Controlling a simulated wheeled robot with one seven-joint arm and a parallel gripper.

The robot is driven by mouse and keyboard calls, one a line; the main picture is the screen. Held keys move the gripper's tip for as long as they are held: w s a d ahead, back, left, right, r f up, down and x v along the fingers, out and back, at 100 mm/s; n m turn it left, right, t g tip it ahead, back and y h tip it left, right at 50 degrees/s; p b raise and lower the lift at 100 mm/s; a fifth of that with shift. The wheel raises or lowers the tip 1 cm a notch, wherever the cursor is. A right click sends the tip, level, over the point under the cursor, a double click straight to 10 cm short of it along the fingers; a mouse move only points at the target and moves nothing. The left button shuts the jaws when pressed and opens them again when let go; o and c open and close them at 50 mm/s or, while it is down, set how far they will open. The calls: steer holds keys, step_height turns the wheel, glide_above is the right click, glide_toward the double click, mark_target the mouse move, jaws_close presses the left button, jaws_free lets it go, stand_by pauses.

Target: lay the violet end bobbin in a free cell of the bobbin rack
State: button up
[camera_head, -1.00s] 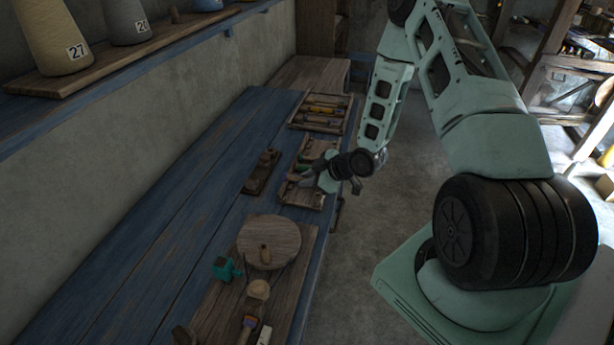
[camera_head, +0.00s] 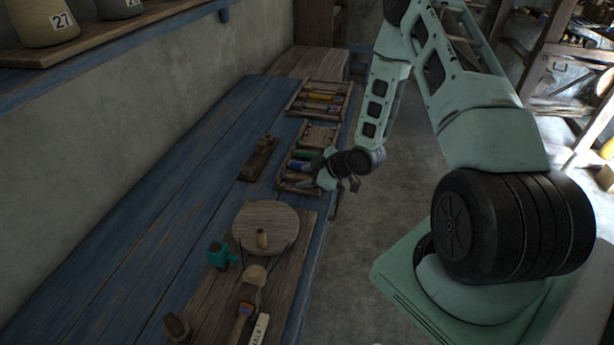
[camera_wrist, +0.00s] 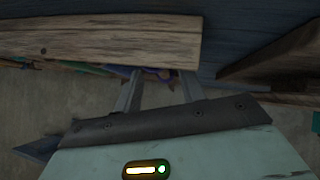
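My gripper (camera_head: 318,164) is at the right edge of the nearer wooden rack (camera_head: 306,126), which holds green and reddish bobbins. In the wrist view its two fingers (camera_wrist: 158,88) stand well apart, with their tips partly hidden behind a wooden edge (camera_wrist: 100,38). A violet piece (camera_wrist: 160,73), seemingly the violet end bobbin, shows in a narrow strip by the fingers beneath that edge. Most of it is hidden, and I cannot tell which cell it is in or whether a finger touches it. In the head view my gripper covers that part of the rack.
A second rack (camera_head: 320,86) with yellowish pieces lies farther back. A small dark wooden block (camera_head: 260,160) lies left of the nearer rack. A round wooden disc (camera_head: 275,228), a teal device (camera_head: 219,254) and a wooden tool lie toward the front. The blue bench's left part is clear.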

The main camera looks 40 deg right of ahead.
steer(key=shift+s+a+f, duration=0.1)
steer(key=b+v, duration=0.1)
steer(key=v, duration=1.6)
steer(key=shift+r, duration=0.2)
steer(key=w+a+r+g+h, duration=0.1)
steer(key=a+r+g+h, duration=0.35)
steer(key=a, duration=1.45)
steer(key=s+a+r+g, duration=0.2)
steer(key=s+a+r, duration=0.2)
steer(key=s+a, duration=0.2)
steer(key=s+a+r+m+g+y, duration=0.1)
steer(key=s+a+r+g, duration=0.2)
steer(key=s+a, duration=0.4)
steer(key=s+r, duration=0.1)
steer(key=s, duration=0.3)
steer(key=shift+s+a+r, duration=0.15)
steer(key=shift+a+r, duration=0.05)
steer(key=shift+r, duration=0.1)
